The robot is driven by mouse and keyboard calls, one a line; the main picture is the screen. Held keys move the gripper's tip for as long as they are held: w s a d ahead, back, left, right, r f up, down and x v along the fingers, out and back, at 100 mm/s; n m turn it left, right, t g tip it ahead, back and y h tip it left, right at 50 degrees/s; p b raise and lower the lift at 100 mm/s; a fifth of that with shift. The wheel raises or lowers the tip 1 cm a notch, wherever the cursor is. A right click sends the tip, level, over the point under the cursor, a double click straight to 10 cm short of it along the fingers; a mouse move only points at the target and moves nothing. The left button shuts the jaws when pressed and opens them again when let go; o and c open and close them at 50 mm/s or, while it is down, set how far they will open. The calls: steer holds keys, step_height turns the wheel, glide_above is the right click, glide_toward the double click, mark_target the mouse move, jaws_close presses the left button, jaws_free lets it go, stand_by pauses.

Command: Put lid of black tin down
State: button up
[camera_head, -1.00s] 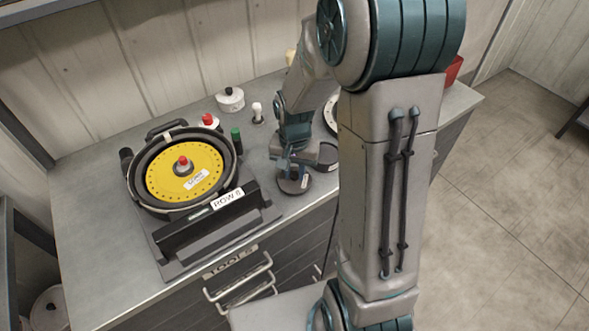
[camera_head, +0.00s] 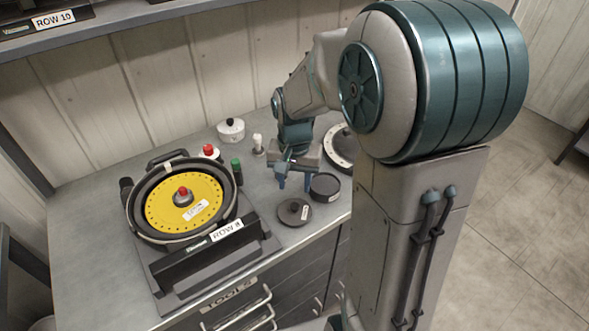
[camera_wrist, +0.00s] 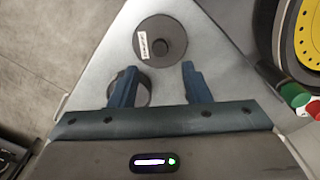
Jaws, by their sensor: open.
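The lid of the black tin (camera_head: 294,212), a flat dark disc with a central knob and a pale label, lies flat on the grey bench near its front edge. It also shows whole in the wrist view (camera_wrist: 147,31). The black tin (camera_head: 325,188), short and round, stands just behind and right of the lid, apart from it. In the wrist view the tin (camera_wrist: 143,92) is partly hidden by my left finger. My gripper (camera_head: 295,182) is open and empty, behind the lid and clear of it. Its fingertips (camera_wrist: 158,68) point towards the lid with nothing between them.
The seed meter with its yellow disc (camera_head: 165,210) stands left on a dark base labelled ROW 8. A white pot (camera_head: 230,130), red-topped and green-topped (camera_head: 236,166) pieces and a small white knob (camera_head: 257,142) stand behind. A white-rimmed round part (camera_head: 336,155) lies behind the tin.

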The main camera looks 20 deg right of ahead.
steer(key=s+r+n+t, duration=0.3)
steer(key=s+r+n, duration=0.2)
steer(key=s, duration=0.9)
step_height(320, 180, up, 3)
steer(key=shift+s+r+n, duration=0.1)
steer(key=shift+s+n, duration=0.15)
steer(key=shift+n, duration=0.05)
